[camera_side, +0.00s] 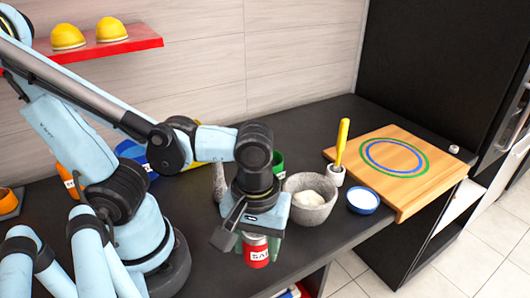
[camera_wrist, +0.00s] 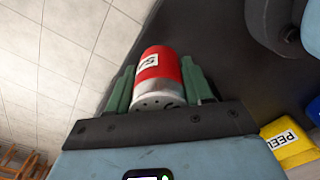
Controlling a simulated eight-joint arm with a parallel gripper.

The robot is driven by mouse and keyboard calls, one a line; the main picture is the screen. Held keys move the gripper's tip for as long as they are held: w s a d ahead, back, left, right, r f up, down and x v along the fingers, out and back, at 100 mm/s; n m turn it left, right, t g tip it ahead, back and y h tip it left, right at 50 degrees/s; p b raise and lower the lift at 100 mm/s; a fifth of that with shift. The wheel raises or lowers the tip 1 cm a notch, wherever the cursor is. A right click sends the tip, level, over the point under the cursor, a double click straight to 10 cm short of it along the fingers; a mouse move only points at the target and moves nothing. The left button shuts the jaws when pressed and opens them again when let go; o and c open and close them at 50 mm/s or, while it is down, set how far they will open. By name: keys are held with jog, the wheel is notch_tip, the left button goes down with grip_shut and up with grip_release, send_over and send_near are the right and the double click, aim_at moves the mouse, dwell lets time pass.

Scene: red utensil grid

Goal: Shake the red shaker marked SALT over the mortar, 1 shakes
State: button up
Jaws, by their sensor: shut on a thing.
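My gripper (camera_side: 252,238) points down near the counter's front edge and is shut on the red shaker (camera_side: 257,252). The shaker's label reads "SA", with the rest cut off. In the wrist view the shaker (camera_wrist: 165,66) sits between the two green fingers of my gripper (camera_wrist: 160,86), its silver holed end toward my palm. It looks upright in the side view; I cannot tell whether its base touches the counter. The grey stone mortar (camera_side: 312,212) stands just right of my gripper, with a pale lump inside. The shaker is beside the mortar, not over it.
A white cup with a yellow-handled tool (camera_side: 341,145) and a blue-rimmed bowl (camera_side: 363,201) stand right of the mortar. A wooden board (camera_side: 418,196) lies further right. A green container (camera_side: 278,162) is behind my gripper. A yellow block marked PEEL (camera_wrist: 290,144) shows in the wrist view.

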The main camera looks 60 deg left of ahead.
jog(key=s+d+r, duration=0.4)
jog(key=s+r, duration=0.2)
jog(key=shift+d+r, duration=0.2)
dwell(0.4)
jog(key=shift+r, duration=0.15)
dwell(0.6)
jog(key=shift+r, duration=1.15)
jog(key=shift+r, duration=1.25)
